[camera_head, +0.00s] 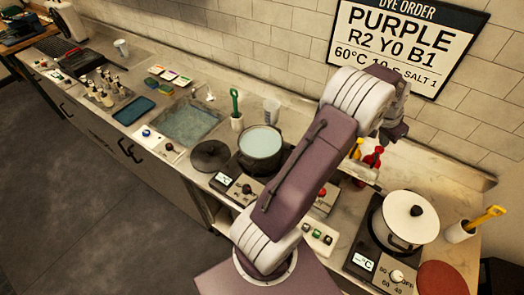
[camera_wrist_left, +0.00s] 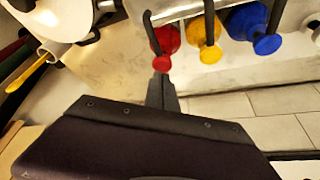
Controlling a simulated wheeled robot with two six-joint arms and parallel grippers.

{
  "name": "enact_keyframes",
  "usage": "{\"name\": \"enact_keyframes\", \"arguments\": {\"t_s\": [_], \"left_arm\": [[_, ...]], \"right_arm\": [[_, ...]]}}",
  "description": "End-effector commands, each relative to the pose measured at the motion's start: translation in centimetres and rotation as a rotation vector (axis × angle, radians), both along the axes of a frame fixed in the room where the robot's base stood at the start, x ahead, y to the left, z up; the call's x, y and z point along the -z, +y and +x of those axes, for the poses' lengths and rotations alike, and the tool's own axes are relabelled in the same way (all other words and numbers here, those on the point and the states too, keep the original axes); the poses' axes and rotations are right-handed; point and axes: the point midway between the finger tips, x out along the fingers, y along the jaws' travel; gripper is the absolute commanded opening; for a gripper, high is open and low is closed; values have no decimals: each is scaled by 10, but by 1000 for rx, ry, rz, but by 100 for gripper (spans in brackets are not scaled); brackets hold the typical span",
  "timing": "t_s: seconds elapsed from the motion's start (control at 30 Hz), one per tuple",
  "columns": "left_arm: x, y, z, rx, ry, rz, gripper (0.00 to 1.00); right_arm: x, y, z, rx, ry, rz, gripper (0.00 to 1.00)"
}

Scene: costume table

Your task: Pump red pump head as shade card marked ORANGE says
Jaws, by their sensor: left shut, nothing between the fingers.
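The red pump head (camera_head: 374,158) stands beside a yellow one (camera_head: 357,150) behind my left arm in the head view. In the left wrist view the red pump head (camera_wrist_left: 165,40) is beside the yellow pump head (camera_wrist_left: 208,42) and the blue pump head (camera_wrist_left: 248,20). My left gripper (camera_head: 397,132) is shut and empty, just above the red pump head. Its fingers (camera_wrist_left: 162,88) lie close to the red head's end; I cannot tell whether they touch. Several small coloured cards (camera_head: 169,75) lie on the counter; their writing is too small to read. My right gripper is out of view.
A wall sign (camera_head: 403,40) reads PURPLE R2 Y0 B1. A white lidded pot (camera_head: 405,222) stands at right and an open dark pot (camera_head: 262,150) at centre. A sink (camera_head: 190,122) and small bottles (camera_head: 103,97) are at left. My arm hides part of the counter.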

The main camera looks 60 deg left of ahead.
Motion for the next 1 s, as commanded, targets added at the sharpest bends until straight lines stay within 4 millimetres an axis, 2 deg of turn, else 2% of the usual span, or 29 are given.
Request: {"name": "enact_keyframes", "arguments": {"t_s": [0.57,1.0], "left_arm": [[0,0,0,0,0,0,0],[15,0,0,0,0,0,0]], "right_arm": [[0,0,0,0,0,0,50],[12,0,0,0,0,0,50]]}}
